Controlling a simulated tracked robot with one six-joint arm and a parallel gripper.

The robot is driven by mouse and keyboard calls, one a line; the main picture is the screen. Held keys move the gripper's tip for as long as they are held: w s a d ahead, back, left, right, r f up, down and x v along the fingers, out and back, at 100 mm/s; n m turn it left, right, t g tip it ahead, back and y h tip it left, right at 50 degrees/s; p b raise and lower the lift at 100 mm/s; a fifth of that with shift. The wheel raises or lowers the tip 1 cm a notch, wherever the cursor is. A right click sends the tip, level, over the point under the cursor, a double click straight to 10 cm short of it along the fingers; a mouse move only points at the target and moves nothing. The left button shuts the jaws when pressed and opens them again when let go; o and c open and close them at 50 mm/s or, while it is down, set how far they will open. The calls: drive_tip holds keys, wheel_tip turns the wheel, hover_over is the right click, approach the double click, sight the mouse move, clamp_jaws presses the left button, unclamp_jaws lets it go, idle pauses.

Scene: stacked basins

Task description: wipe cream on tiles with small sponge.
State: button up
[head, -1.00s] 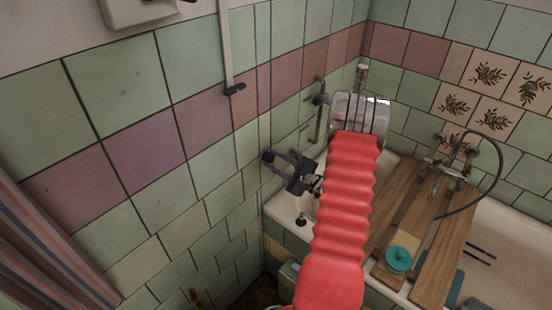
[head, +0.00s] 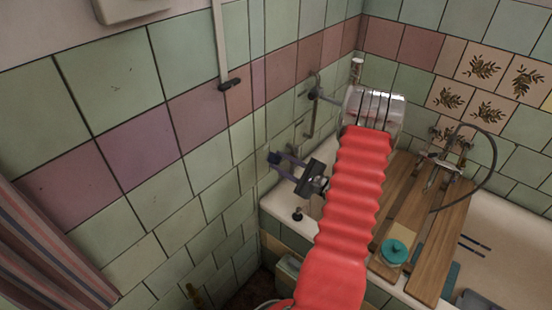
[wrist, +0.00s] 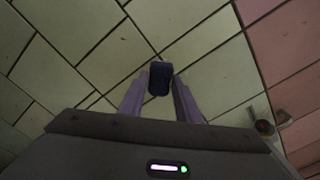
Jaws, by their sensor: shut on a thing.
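My gripper (head: 284,161) is shut on a small dark blue sponge (head: 274,157) in front of the green-tiled left wall (head: 210,165). In the wrist view, the sponge (wrist: 160,78) sits between the tips of the two pale purple fingers, with my gripper (wrist: 160,90) pointing at pale green tiles (wrist: 95,40). I cannot tell whether the sponge touches the tiles. No cream can be made out clearly on the tiles; the patch behind the sponge is hidden.
A bathtub (head: 500,235) stands at the right with wooden boards (head: 445,240) across it. A teal round container (head: 397,252) rests on the boards. A tap with a hose (head: 440,170) is at the back. A pipe (head: 222,50) runs down the left wall. A striped curtain (head: 50,250) hangs at lower left.

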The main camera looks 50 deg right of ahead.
drive_tip(key=shift+s, duration=0.4)
drive_tip(key=shift+s, duration=0.1)
drive_tip(key=shift+s+d, duration=0.2)
drive_tip(key=shift+s, duration=1.2)
drive_tip(key=o, duration=0.6)
drive_tip(key=c, duration=0.5)
drive_tip(key=shift+c, duration=0.5)
